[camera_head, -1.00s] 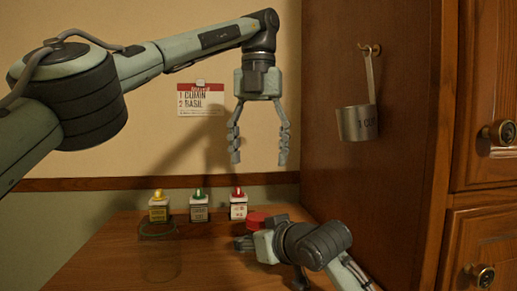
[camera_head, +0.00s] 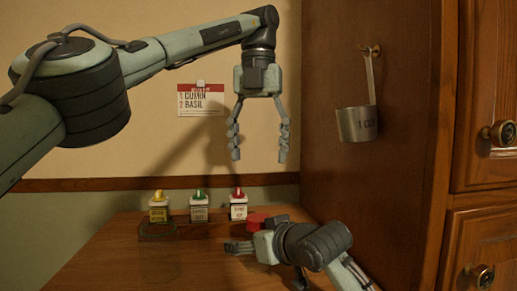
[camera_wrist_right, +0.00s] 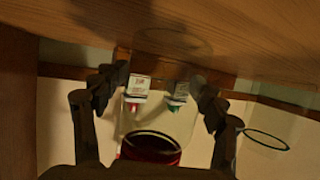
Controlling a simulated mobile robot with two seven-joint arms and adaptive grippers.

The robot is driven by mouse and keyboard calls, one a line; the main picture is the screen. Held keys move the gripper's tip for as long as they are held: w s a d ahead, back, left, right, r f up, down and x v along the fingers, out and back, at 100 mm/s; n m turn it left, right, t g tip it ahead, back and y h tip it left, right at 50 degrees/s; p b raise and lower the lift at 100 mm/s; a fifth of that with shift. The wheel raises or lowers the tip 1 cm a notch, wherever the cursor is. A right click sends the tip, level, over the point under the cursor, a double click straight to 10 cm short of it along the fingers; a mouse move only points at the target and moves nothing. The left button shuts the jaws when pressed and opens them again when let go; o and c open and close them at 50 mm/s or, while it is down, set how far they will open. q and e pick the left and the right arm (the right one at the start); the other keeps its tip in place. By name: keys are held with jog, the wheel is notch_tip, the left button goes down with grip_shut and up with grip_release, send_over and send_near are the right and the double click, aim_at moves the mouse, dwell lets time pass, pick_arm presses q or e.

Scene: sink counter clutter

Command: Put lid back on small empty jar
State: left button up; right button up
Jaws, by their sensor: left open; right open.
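A clear glass jar (camera_wrist_right: 178,118) shows in the right wrist view between the fingers of my right gripper (camera_wrist_right: 155,105), which is open. A red lid (camera_wrist_right: 150,148) is at the jar's end nearest the palm; I cannot tell whether it is seated. In the head view the red lid (camera_head: 257,221) shows just behind my right gripper (camera_head: 238,245), low over the counter; the clear glass is hard to make out. My left gripper (camera_head: 257,150) is open and empty, pointing down, high above the counter.
Jars with yellow (camera_head: 158,208), green (camera_head: 199,208) and red (camera_head: 238,206) tops stand along the back. A dark green ring (camera_wrist_right: 267,139) marks another clear vessel. A wooden cabinet (camera_head: 375,190) with a hanging metal cup (camera_head: 357,124) bounds the right. The front-left counter (camera_head: 130,270) looks clear.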

jog(key=v, duration=1.2)
jog(key=shift+w, duration=0.1)
